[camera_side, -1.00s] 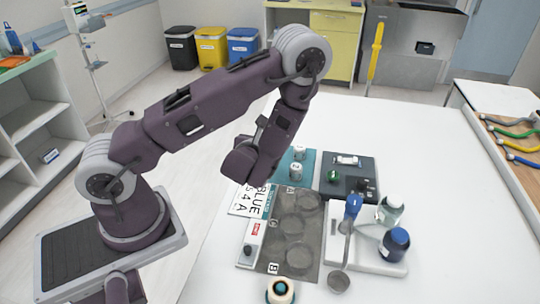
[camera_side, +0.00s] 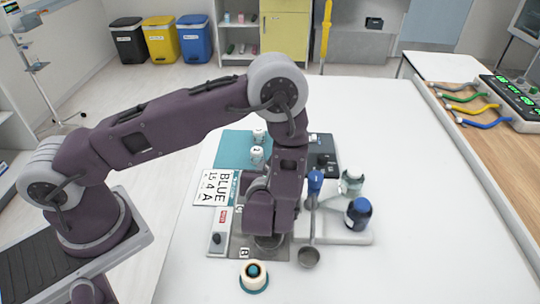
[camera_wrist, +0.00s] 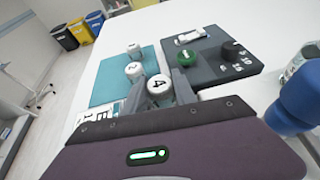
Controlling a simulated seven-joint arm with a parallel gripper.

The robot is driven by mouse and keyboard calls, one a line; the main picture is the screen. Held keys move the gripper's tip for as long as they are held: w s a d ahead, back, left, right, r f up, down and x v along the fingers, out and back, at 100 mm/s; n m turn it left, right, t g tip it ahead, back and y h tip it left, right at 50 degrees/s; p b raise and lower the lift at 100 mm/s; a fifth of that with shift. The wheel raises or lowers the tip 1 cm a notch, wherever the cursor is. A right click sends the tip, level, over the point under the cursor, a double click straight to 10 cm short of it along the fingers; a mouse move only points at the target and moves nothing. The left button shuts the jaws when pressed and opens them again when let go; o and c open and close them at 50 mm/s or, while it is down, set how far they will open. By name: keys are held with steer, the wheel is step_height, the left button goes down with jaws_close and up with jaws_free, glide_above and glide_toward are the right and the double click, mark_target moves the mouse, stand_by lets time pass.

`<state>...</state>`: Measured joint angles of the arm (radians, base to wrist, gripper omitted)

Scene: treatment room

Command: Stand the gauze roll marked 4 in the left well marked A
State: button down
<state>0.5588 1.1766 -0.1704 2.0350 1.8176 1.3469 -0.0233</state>
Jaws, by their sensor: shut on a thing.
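My gripper (camera_wrist: 158,92) is shut on the white gauze roll marked 4 (camera_wrist: 157,83), its numbered end facing the wrist camera. In the side view my gripper (camera_side: 270,228) is over the grey tray of wells (camera_side: 242,240), near its lower part by the label B. The arm covers most of the wells, and the held roll is hidden there. Label A is not visible in the side view now. One round well (camera_side: 268,243) partly shows below the gripper; I cannot tell how high the roll is above the tray.
Other white rolls (camera_side: 257,153) stand on a teal mat (camera_side: 232,148). A printed card (camera_side: 212,188) lies left of the tray. A cream-and-blue round item (camera_side: 254,275) stands in front.

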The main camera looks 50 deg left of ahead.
steer(key=shift+f, duration=0.6)
steer(key=shift+f, duration=0.1)
stand_by(1.3)
steer(key=shift+r, duration=0.65)
steer(key=shift+f, duration=0.8)
stand_by(0.5)
steer(key=shift+r, duration=0.1)
steer(key=shift+r, duration=0.7)
steer(key=shift+f, duration=0.8)
stand_by(0.4)
steer(key=c, duration=1.3)
jaws_free()
